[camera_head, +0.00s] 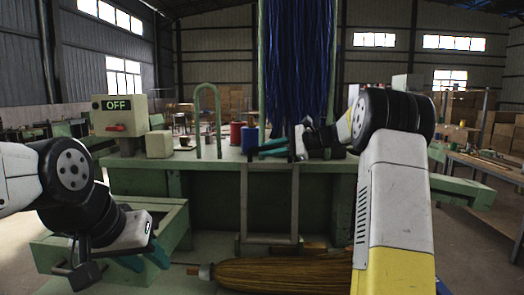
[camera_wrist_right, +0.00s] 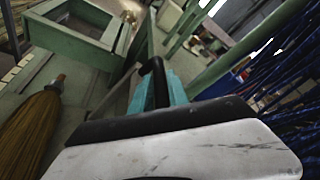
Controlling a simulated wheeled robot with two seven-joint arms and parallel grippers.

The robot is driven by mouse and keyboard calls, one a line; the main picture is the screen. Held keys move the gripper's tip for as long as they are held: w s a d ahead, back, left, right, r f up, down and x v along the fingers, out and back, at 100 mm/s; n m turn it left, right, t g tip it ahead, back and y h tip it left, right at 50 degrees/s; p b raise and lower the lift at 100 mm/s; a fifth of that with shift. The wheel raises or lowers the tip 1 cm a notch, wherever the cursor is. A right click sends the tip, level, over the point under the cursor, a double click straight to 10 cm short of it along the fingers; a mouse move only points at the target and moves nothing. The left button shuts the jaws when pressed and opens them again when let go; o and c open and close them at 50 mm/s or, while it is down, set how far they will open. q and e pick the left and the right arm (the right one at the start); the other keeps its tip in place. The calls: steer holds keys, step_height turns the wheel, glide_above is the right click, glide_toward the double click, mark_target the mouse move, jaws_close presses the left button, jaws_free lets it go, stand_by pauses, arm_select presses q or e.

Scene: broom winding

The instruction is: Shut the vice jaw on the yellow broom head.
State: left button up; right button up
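The broom (camera_head: 285,274) lies in the low front of the head view, its yellow-brown straw head spreading right from an orange-brown neck. It also shows at the left of the right wrist view (camera_wrist_right: 30,128). I cannot clearly pick out the vice jaw; a pale upright frame (camera_head: 243,205) stands just behind the broom. My left gripper (camera_head: 146,261) has its teal fingers apart, left of the broom and not touching it. My right gripper (camera_head: 268,149) is above the bench, by the blue strands, its teal fingers apart. A black bar (camera_wrist_right: 155,78) shows between them; its contact is unclear.
A control box (camera_head: 118,115) reads OFF and has a red lever. A green open tray (camera_head: 105,250) stands at the left. Blue strands (camera_head: 297,60) hang behind the bench. A red spool (camera_head: 236,134) and a blue spool (camera_head: 250,139) stand on the bench.

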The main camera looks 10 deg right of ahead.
jaws_close()
stand_by(1.2)
